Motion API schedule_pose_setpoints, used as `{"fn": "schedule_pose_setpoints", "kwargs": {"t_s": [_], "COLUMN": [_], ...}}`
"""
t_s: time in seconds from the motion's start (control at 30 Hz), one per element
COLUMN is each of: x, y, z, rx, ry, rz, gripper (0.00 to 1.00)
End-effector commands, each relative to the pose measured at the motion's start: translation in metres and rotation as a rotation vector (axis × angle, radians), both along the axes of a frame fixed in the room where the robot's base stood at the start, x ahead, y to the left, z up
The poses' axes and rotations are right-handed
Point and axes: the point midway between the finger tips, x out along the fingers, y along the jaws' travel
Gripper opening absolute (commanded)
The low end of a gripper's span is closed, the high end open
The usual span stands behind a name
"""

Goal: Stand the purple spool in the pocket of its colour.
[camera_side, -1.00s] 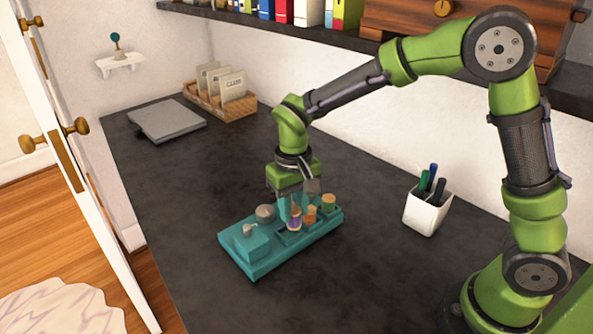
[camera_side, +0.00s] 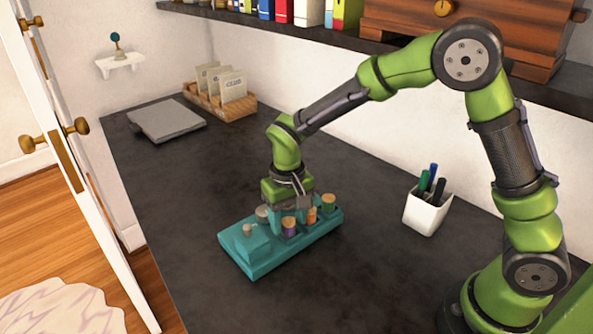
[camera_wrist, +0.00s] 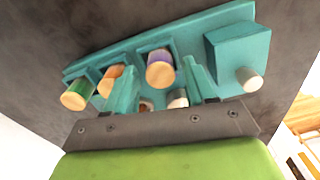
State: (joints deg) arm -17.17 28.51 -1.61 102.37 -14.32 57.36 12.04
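The purple spool (camera_side: 289,229) has a pale wooden top and stands upright, as far as I can tell, in the front row of the teal tray (camera_side: 262,265). In the wrist view the spool (camera_wrist: 160,70) sits at a pocket along the tray's edge, and its base and the pocket's colour are hidden. My gripper (camera_wrist: 163,90) has its two teal fingers apart, one to each side of the spool, with visible gaps. In the side view my gripper (camera_side: 288,216) is low over the tray, just behind the spool.
An orange spool (camera_side: 312,214) and a green spool (camera_side: 328,203) stand to the right in the tray. A grey round piece (camera_side: 262,212) is behind. A raised block with a pale knob (camera_side: 247,229) is at the left. A white pen cup (camera_side: 427,212) stands right; the front counter is clear.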

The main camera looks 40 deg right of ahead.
Motion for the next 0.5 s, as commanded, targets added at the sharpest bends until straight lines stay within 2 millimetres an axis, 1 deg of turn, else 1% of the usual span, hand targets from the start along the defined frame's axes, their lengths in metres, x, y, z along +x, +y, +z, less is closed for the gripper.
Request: {"fn": "schedule_pose_setpoints", "kwargs": {"t_s": [0.27, 0.33, 0.43, 0.5], "x": [0.0, 0.0, 0.001, 0.001], "y": [0.0, 0.0, 0.0, 0.0], "z": [0.001, 0.004, 0.014, 0.026], "rx": [0.0, 0.001, 0.001, 0.002], "ry": [0.0, -0.001, -0.003, -0.006], "rz": [0.0, 0.0, -0.001, -0.001], "gripper": [0.58, 0.58, 0.58, 0.58]}}
